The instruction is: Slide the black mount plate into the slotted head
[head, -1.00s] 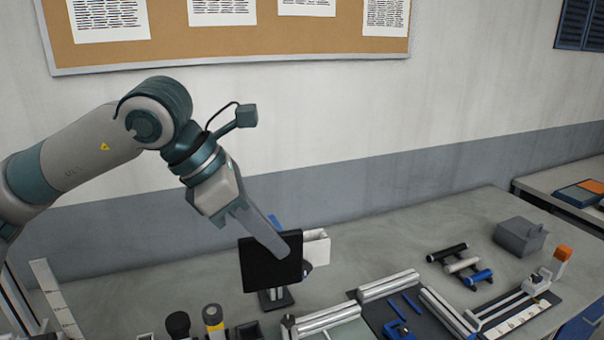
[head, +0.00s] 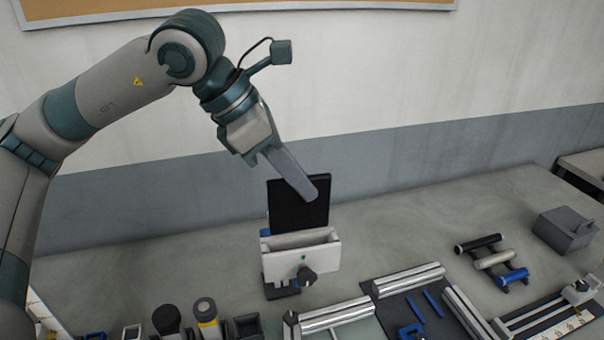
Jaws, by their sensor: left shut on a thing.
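The black mount plate (head: 292,212) is upright in my left gripper (head: 314,192), which is shut on its upper right part. One finger lies across the plate's front; the other is hidden behind it. The white slotted head (head: 320,256), with a dark knob and a small green dot on its front, stands on a dark base on the table. The plate is above and behind the head's front wall in this view. Its lower edge is close to the slot opening; I cannot tell whether it is inside. My right gripper is not in view.
In front stand a black-knobbed item (head: 167,320), a yellow-banded cylinder (head: 206,316) and a small black box (head: 248,326). Silver rollers (head: 408,281) lie to the right, with a rack of coloured rods (head: 494,260) and a grey box (head: 565,231) beyond. The table behind the head is clear.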

